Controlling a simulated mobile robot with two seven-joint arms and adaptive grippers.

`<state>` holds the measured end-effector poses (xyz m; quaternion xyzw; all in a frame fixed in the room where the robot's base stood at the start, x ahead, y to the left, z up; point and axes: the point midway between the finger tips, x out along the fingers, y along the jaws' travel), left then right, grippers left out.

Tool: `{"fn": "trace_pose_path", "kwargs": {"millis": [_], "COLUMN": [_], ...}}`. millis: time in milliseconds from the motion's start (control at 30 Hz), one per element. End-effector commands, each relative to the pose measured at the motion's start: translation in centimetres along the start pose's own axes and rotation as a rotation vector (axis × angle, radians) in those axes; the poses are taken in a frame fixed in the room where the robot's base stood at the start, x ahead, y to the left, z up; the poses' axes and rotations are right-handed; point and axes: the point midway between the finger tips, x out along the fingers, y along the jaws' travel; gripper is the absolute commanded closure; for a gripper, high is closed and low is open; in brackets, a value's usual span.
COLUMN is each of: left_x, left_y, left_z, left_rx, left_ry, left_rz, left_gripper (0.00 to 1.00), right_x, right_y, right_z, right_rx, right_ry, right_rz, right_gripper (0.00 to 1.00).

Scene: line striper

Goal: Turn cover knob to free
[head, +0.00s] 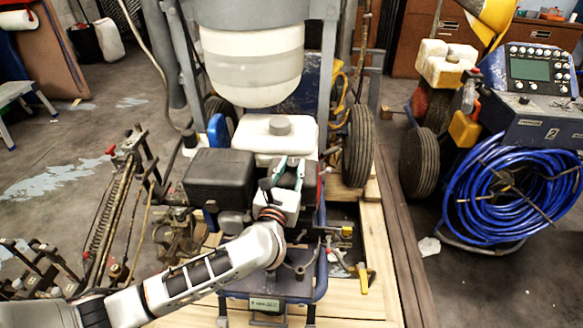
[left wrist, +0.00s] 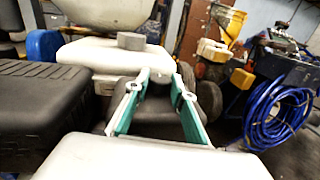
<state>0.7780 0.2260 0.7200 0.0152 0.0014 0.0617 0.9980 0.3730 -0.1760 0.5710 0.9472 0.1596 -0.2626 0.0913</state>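The line striper's engine has a black box-shaped cover (head: 220,176), which also shows at the left of the left wrist view (left wrist: 42,98). A second dark rounded cover (left wrist: 158,122) lies beyond my left gripper. My left gripper (head: 291,165) is over the right part of the engine. In the left wrist view its two green-padded fingers (left wrist: 161,78) stand apart. A small dark piece, perhaps the cover knob (left wrist: 157,86), shows between the fingertips. I cannot tell whether the fingers touch it. My gripper hides part of the cover in the head view. My right gripper is not in view.
A white fuel tank (head: 262,138) with a grey cap (head: 280,125) stands just behind the covers. The striper's wheel (head: 358,146) is to the right. A blue hose coil (head: 515,188) hangs on another machine farther right. Metal rods and linkages crowd the left.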

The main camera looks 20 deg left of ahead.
Motion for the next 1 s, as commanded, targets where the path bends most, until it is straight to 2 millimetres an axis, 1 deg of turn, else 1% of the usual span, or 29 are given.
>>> {"fn": "trace_pose_path", "kwargs": {"millis": [167, 433, 700, 900, 1000], "left_x": [0.1, 0.1, 0.2, 0.2, 0.2], "left_y": [0.2, 0.6, 0.7, 0.7, 0.7], "left_z": [-0.1, -0.2, -0.2, 0.0, 0.1], "left_rx": [0.004, 0.007, 0.005, 0.002, 0.000], "left_ry": [-0.001, -0.006, -0.012, -0.013, -0.014], "left_rz": [-0.022, -0.192, -0.352, -0.395, -0.397], "left_gripper": [0.98, 0.98, 0.98, 0.98, 0.98], "right_x": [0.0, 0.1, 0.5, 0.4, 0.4], "right_y": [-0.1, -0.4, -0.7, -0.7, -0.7], "right_z": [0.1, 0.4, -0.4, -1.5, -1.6], "right_rx": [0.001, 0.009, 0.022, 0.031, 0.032], "right_ry": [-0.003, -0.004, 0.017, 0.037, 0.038], "right_rz": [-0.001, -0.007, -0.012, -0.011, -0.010], "right_gripper": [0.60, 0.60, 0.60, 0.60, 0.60]}}
